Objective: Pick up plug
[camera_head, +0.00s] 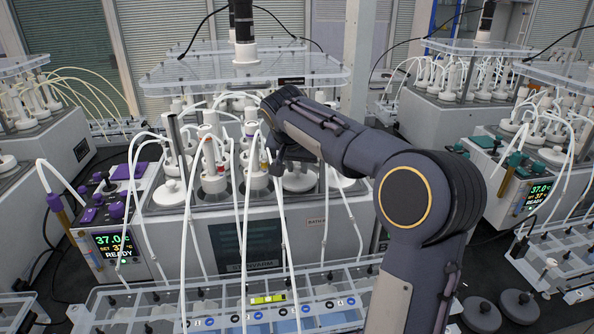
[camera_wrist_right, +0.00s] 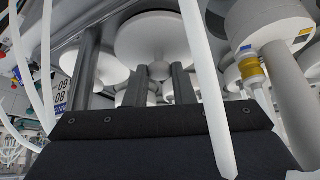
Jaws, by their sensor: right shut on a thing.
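My right gripper (camera_head: 280,160) reaches over the middle reactor from the right, its fingers partly hidden by my arm. In the right wrist view, its two dark fingers (camera_wrist_right: 158,72) are closed on the small knob of a white disc-shaped plug (camera_wrist_right: 150,38). In the head view, a white plug (camera_head: 299,178) shows just below the gripper, at the reactor's top. Whether it is seated or slightly lifted I cannot tell. Another white plug (camera_head: 170,193) with a knob sits further left on the same reactor. My left gripper is not in view.
White tubes (camera_head: 245,230) hang close around the gripper, and one crosses the right wrist view (camera_wrist_right: 208,90). A clear plate (camera_head: 245,72) is above the reactor. A clear rack (camera_head: 215,310) stands in front. Two dark discs (camera_head: 482,315) lie at the lower right.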

